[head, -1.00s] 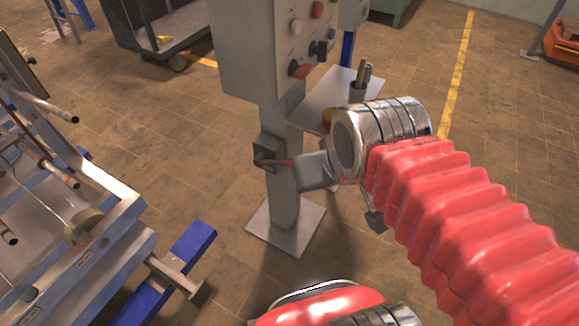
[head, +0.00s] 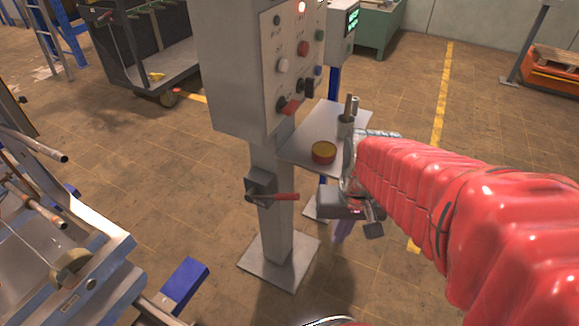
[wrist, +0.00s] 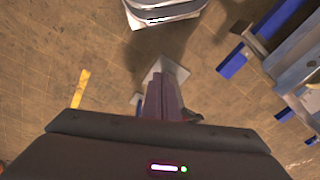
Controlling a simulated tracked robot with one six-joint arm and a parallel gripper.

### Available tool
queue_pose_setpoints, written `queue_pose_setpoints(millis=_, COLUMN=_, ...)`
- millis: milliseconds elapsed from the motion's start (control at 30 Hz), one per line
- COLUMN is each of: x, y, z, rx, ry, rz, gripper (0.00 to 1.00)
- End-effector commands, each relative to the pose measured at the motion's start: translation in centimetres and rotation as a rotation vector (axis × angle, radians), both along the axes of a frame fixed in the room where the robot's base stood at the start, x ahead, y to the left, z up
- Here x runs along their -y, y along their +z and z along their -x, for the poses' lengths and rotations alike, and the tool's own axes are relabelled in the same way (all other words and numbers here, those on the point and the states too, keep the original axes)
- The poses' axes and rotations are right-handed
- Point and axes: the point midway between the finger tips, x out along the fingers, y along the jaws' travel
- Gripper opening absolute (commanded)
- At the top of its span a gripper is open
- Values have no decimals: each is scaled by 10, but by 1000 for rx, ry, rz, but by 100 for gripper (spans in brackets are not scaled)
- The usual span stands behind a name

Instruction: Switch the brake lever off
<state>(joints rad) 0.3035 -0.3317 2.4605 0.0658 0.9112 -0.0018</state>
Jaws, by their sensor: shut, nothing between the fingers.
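The brake lever (head: 284,197) has a red handle on a small grey box, fixed to the pedestal column below the control cabinet. In the head view the handle points right, about level. My gripper (head: 341,230) is just right of the lever with a visible gap, pointing down, partly hidden by its own body. In the wrist view my gripper's fingers (wrist: 162,97) are together and empty above the floor near the pedestal base plate. I cannot make out the lever clearly in the wrist view.
The control cabinet (head: 230,65) with buttons and a red switch stands above the lever. A metal frame (head: 95,265) stands at left.

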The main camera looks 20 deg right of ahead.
Motion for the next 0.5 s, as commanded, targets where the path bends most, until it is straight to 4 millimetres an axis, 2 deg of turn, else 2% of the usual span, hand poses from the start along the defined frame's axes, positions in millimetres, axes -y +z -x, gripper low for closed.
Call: queue_pose_setpoints(millis=500, x=15, y=-59, z=8, rx=-206, ry=-224, rz=-193, gripper=0)
